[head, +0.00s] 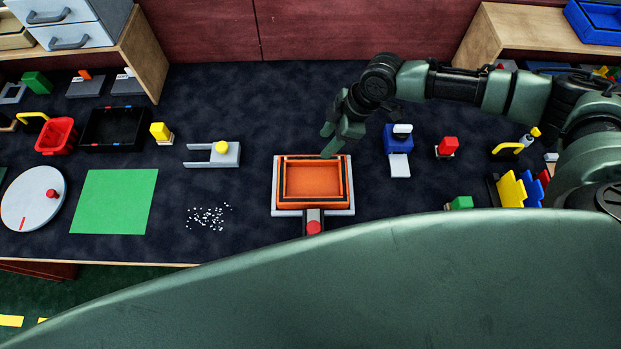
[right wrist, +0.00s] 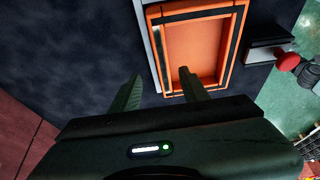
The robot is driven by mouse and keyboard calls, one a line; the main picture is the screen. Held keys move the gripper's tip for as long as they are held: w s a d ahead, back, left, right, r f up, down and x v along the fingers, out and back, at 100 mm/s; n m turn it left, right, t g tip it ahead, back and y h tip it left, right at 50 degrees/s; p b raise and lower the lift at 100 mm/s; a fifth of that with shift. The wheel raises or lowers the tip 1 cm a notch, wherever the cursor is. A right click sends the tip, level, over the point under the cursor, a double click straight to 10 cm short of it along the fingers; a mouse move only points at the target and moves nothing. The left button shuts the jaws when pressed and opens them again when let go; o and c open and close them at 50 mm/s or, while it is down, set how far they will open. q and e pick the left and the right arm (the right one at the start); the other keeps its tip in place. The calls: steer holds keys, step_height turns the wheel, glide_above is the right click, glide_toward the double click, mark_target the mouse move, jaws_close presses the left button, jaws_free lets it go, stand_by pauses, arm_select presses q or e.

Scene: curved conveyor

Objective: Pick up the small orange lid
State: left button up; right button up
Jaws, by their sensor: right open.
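A shallow orange rectangular piece (head: 313,179), the only thing here that looks like the orange lid, sits on a light grey base (head: 345,212) in the middle of the table. It has a raised rim with dark bands; I cannot tell whether lid and box are separate parts. It also shows in the right wrist view (right wrist: 202,50). My right gripper (head: 335,141) is open and empty at its far edge. In the right wrist view the gripper (right wrist: 160,82) has one finger overlapping the orange rim and the other over dark table. Contact cannot be told. My left gripper is not in view.
A red knob on a dark block (head: 313,222) stands at the base's near side. A grey fixture with a yellow knob (head: 221,150) is left, a blue block (head: 397,140) right. A green mat (head: 115,201) lies further left.

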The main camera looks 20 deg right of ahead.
mark_target(312, 158)
steer(key=shift+x, duration=0.95)
steer(key=shift+a+f+p, duration=0.3)
steer(key=shift+p, duration=0.15)
steer(key=p+x, duration=0.1)
steer(key=x, duration=0.4)
steer(key=shift+s+a, duration=0.1)
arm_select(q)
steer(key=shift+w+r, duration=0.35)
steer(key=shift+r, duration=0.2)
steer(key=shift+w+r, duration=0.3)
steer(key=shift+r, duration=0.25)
arm_select(e)
steer(key=shift+r, duration=0.15)
jaws_close()
